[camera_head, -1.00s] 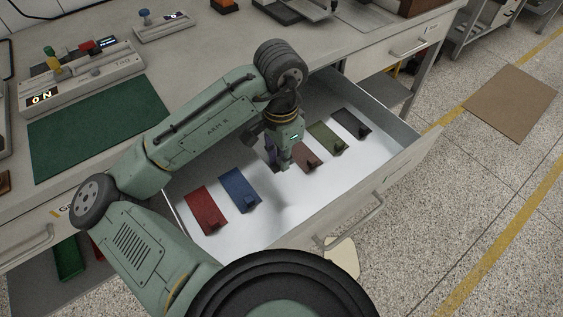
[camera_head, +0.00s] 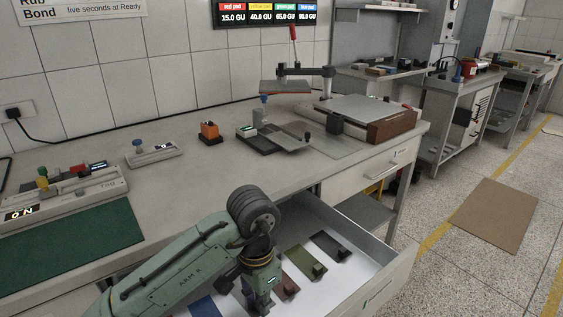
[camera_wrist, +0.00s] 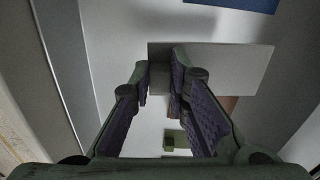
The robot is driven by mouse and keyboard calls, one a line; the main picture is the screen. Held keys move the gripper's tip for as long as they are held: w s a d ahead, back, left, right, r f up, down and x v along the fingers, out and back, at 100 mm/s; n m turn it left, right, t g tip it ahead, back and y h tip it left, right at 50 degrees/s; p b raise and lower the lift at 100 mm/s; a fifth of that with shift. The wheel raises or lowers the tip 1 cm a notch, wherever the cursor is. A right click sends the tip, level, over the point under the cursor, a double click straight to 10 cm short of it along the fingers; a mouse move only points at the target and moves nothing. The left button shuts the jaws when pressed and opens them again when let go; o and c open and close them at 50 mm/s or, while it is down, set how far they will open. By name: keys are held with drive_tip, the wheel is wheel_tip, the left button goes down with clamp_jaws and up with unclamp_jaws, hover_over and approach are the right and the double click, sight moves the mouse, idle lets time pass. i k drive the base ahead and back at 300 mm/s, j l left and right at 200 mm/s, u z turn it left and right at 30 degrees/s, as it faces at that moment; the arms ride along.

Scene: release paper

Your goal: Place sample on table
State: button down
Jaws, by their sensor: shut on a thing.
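My gripper (camera_head: 262,305) reaches down into the open drawer, between a blue sample (camera_head: 205,307) and a brown sample (camera_head: 286,287). In the wrist view my gripper (camera_wrist: 160,82) is closed on the small tab of a flat grey sample (camera_wrist: 232,65). The plate extends past the fingertips to the right. Whether it still rests on the drawer floor is unclear. An olive sample (camera_head: 305,262) and a dark sample (camera_head: 329,246) lie farther along the drawer. The table (camera_head: 205,190) is a long grey bench above the drawer.
The open drawer's front (camera_head: 385,290) stands out from the bench. A green mat (camera_head: 75,240), a control box (camera_head: 65,190), an orange block (camera_head: 209,132), a small scale (camera_head: 262,138) and a press with a flat bed (camera_head: 365,108) are on the bench. Bare tabletop lies between them.

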sight(285, 140)
drive_tip(key=k+l+u, duration=0.1)
drive_tip(key=l+u, duration=0.15)
drive_tip(key=l, duration=0.2)
drive_tip(key=k+l+u, duration=0.2)
drive_tip(key=l, duration=0.3)
drive_tip(key=i+l+u, duration=0.1)
drive_tip(key=l+u, duration=0.25)
drive_tip(key=l, duration=0.55)
drive_tip(key=l+u, duration=0.35)
drive_tip(key=l, duration=0.6)
drive_tip(key=l+u, duration=0.4)
drive_tip(key=l, duration=0.6)
